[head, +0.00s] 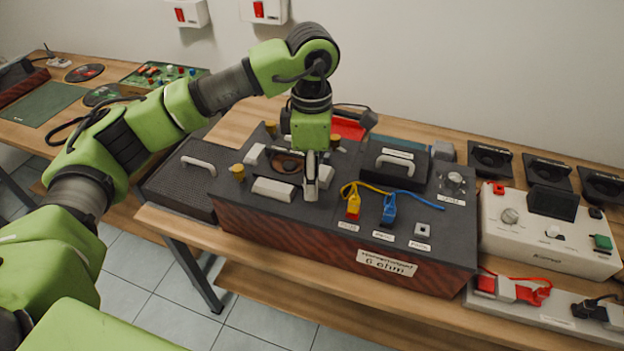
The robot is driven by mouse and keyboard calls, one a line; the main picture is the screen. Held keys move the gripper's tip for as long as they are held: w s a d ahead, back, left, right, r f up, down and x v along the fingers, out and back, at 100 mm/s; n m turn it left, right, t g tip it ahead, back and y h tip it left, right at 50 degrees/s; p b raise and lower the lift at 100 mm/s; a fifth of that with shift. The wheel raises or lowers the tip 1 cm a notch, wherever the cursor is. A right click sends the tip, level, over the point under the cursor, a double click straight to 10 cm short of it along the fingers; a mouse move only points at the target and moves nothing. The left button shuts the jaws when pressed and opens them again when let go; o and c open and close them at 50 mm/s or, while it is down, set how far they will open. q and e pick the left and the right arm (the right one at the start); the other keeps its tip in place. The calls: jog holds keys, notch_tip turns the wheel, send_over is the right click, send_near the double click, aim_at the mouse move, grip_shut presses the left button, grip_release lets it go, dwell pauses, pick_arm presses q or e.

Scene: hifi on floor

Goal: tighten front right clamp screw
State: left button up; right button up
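A dark box (330,235) with a reddish wood-look front and a label reading "6 ohm" stands on the wooden bench. Brass-coloured clamp screws show on its top at front left (237,172), back left (271,127) and back right (335,140). No front right screw is visible; my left gripper covers that part of the top. My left gripper (312,190) points down there, its fingertips low beside the pale blocks around a brown round part (288,164). I cannot tell whether its fingers are apart or closed on something. My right gripper is out of view.
Yellow and blue plugs (353,206) with cables and a black handled block (397,165) stand right of the gripper. A white device (550,230) is further right. A dark handled case (180,185) adjoins the box's left side. The wall is close behind.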

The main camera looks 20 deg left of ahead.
pick_arm(q)
notch_tip(320, 180, up, 11)
jog(key=shift+f, duration=0.15)
dwell(0.5)
